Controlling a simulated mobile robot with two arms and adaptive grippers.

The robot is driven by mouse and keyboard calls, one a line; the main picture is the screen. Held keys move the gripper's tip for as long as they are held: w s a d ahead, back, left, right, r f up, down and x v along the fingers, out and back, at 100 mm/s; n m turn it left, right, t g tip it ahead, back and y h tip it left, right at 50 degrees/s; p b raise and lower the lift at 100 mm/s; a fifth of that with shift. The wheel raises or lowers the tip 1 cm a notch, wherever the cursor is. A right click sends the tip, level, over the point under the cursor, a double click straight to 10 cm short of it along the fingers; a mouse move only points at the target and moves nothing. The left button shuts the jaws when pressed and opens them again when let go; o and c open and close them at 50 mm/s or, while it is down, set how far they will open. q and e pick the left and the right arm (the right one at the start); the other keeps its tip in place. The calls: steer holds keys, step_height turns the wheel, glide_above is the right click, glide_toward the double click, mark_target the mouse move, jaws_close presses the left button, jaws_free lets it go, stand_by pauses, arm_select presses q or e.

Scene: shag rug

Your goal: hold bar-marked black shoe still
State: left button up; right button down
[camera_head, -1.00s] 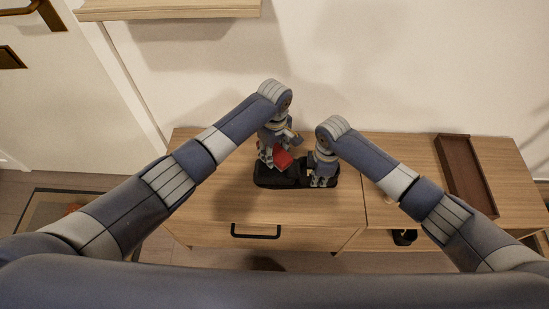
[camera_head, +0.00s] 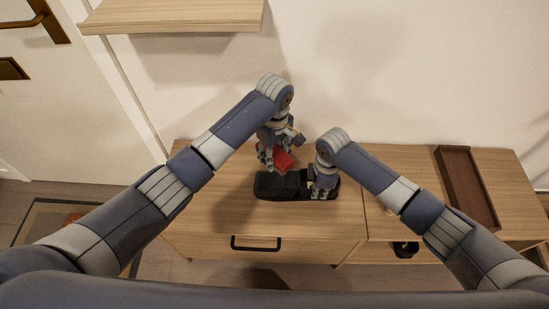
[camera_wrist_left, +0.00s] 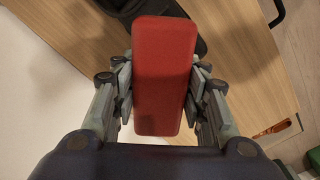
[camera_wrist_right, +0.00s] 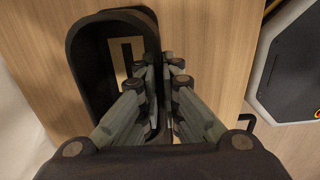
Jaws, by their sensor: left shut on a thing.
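The black shoe (camera_head: 268,186) lies on the wooden cabinet top, partly hidden by my grippers. It also shows in the right wrist view (camera_wrist_right: 88,62), with a tan bar-shaped outline inside its dark rim. My right gripper (camera_head: 323,190) is down at the shoe's right part. In the right wrist view its fingers (camera_wrist_right: 165,95) are close together around the shoe's side wall. My left gripper (camera_head: 276,158) is shut on a red block (camera_wrist_left: 163,75), which also shows in the head view (camera_head: 283,160). The block is at the shoe's far side, seemingly just above it.
A brown tray (camera_head: 466,188) lies on the right part of the cabinet (camera_head: 215,215). A wall shelf (camera_head: 170,17) hangs at the upper left. A small dark object (camera_head: 405,249) sits lower right. The cabinet top left of the shoe is clear.

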steer(key=c, duration=1.7)
jaws_free()
step_height(320, 180, up, 12)
steer(key=shift+r, duration=0.1)
steer(key=shift+s, duration=0.1)
